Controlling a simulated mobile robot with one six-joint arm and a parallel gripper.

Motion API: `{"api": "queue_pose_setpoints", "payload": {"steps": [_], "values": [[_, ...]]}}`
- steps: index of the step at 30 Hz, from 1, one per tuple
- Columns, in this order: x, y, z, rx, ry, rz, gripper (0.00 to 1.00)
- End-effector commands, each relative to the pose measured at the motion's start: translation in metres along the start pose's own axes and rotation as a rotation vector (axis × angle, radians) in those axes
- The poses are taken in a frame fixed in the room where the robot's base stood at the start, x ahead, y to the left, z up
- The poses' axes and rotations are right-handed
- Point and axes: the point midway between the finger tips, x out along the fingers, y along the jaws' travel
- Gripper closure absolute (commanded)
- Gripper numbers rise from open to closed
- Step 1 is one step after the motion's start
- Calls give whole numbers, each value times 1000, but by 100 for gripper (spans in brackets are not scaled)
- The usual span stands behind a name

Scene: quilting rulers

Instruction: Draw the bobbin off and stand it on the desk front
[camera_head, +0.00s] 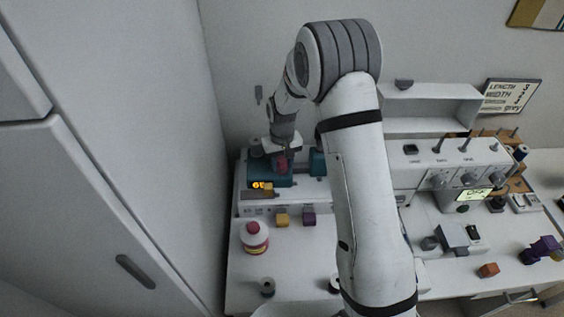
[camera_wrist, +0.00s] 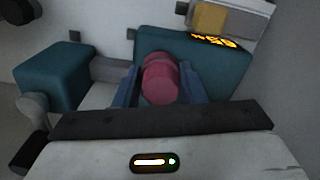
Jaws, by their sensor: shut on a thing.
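The dark red bobbin (camera_wrist: 160,80) sits between the two blue fingers of my gripper (camera_wrist: 158,88) in the wrist view, with the fingers shut on its sides. In the head view the bobbin (camera_head: 280,163) shows small under my gripper (camera_head: 281,150), over the teal winder (camera_head: 270,179) at the back left of the desk. The teal winder body with its lit orange display (camera_wrist: 222,45) is right behind the bobbin in the wrist view. I cannot tell whether the bobbin is still on a spindle. The white desk (camera_head: 300,275) has bare surface at its front left.
A small spool (camera_head: 267,287) stands near the front. A sewing machine (camera_head: 445,165) fills the back right. A tall cabinet (camera_head: 110,190) borders the left.

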Motion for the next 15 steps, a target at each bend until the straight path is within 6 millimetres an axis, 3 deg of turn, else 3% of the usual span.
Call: {"api": "queue_pose_setpoints", "payload": {"steps": [6,15], "values": [[0,0,0,0,0,0,90],[-7,0,0,0,1,0,90]]}}
